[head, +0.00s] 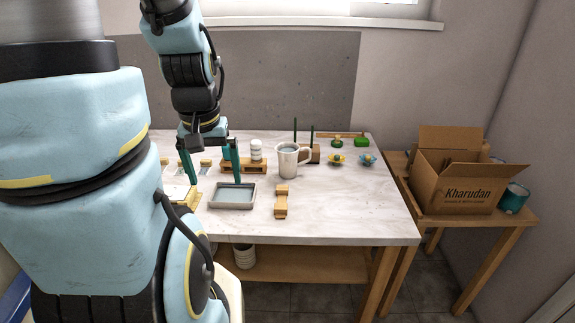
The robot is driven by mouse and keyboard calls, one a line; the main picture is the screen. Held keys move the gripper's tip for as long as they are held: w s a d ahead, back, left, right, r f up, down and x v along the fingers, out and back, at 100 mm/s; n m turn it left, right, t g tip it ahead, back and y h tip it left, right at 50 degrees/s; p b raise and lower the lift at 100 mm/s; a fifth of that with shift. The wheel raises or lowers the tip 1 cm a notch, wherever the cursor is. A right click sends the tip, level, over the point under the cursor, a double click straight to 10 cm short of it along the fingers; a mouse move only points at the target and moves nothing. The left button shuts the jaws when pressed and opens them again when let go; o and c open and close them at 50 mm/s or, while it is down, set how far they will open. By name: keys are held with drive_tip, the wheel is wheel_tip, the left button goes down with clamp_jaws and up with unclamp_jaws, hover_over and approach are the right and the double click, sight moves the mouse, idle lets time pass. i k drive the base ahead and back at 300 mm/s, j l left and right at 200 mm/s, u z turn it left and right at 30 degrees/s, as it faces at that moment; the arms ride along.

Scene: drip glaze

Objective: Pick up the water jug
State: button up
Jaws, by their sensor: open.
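The water jug (288,161) is a pale jug with a handle on its right side and bluish water visible inside. It stands upright on the marble-topped table (340,212), right of my gripper. My gripper (209,172) is open and points down over the left part of the table. Its two green fingers are spread with nothing held between them. It is apart from the jug, near the left edge of a shallow grey tray.
The grey tray (233,196) holds bluish liquid. A wooden block (281,202) lies in front of the jug. A white jar (256,151) stands behind the tray. Small flower-like pieces (337,159) sit to the right. A cardboard box (457,184) stands on a side table.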

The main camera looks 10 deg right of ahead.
sight(295, 160)
drive_tip(key=l+u, duration=0.1)
drive_tip(key=u, duration=0.3)
drive_tip(key=l+u, duration=0.1)
drive_tip(key=u, duration=0.35)
drive_tip(key=k+l+u, duration=0.25)
drive_tip(key=l, duration=0.2)
drive_tip(key=k+l+u, duration=0.1)
drive_tip(key=l+u, duration=0.15)
drive_tip(key=l, duration=0.15)
drive_tip(key=k+l+u, duration=0.25)
drive_tip(key=k+l, duration=0.25)
drive_tip(key=l, duration=0.15)
drive_tip(key=k+l, duration=0.25)
drive_tip(key=l, duration=0.15)
drive_tip(key=i+u, duration=0.05)
